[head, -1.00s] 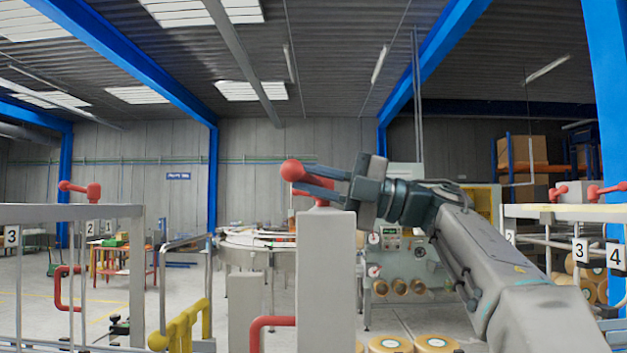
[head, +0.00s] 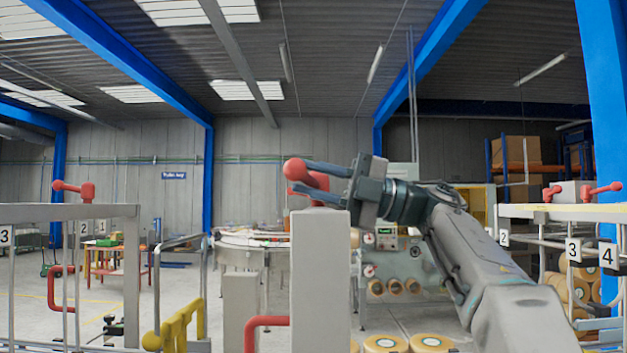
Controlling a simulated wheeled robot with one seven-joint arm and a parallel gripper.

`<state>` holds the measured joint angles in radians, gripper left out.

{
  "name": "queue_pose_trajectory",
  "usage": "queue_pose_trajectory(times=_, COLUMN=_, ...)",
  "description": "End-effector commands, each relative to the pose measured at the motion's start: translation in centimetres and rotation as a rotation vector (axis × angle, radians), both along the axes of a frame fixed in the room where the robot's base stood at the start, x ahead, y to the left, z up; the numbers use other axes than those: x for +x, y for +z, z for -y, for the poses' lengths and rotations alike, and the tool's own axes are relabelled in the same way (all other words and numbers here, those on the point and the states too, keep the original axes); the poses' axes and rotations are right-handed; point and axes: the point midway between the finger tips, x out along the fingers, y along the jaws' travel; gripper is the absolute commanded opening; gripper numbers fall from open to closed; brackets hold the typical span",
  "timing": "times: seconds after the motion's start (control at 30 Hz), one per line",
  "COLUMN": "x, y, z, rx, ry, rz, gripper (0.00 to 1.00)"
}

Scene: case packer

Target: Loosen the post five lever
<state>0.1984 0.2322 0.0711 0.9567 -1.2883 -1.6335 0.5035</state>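A red lever with a round knob (head: 295,169) sits on top of a grey post (head: 320,275) in the middle of the head view. I see no number on this post. My gripper (head: 300,178) reaches in from the right, with one finger above the lever arm and the other below it. The fingers stand apart around the lever behind its knob. From this view I cannot tell whether they touch it. The lever's base on the post top is partly hidden by the gripper.
Another red lever (head: 74,189) tops the left rail (head: 60,213), and more red levers (head: 588,190) stand at the right. A red bent handle (head: 262,328) juts from the post's left side. Yellow rolls (head: 432,342) lie low behind it. A round conveyor table (head: 240,240) stands behind.

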Motion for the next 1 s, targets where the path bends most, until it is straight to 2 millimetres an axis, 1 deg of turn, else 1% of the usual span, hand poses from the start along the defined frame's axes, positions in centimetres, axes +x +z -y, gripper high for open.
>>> queue_pose_trajectory(times=0.07, x=0.1, y=-0.3, z=0.6, rx=0.000, ry=-0.002, rz=0.000, gripper=0.25)
queue_pose_trajectory(times=0.17, x=0.2, y=-0.8, z=2.1, rx=0.001, ry=-0.004, rz=0.000, gripper=0.25)
queue_pose_trajectory(times=0.5, x=0.5, y=-2.7, z=9.6, rx=0.001, ry=-0.005, rz=-0.001, gripper=0.25)
queue_pose_trajectory(times=0.6, x=0.5, y=-3.1, z=11.2, rx=0.000, ry=-0.004, rz=0.000, gripper=0.25)
queue_pose_trajectory(times=0.7, x=0.5, y=-3.3, z=12.4, rx=0.001, ry=-0.002, rz=0.000, gripper=0.25)
queue_pose_trajectory(times=0.8, x=0.6, y=-3.4, z=13.0, rx=0.000, ry=-0.002, rz=0.000, gripper=0.25)
queue_pose_trajectory(times=1.0, x=0.5, y=-3.5, z=13.3, rx=0.000, ry=0.000, rz=0.000, gripper=0.25)
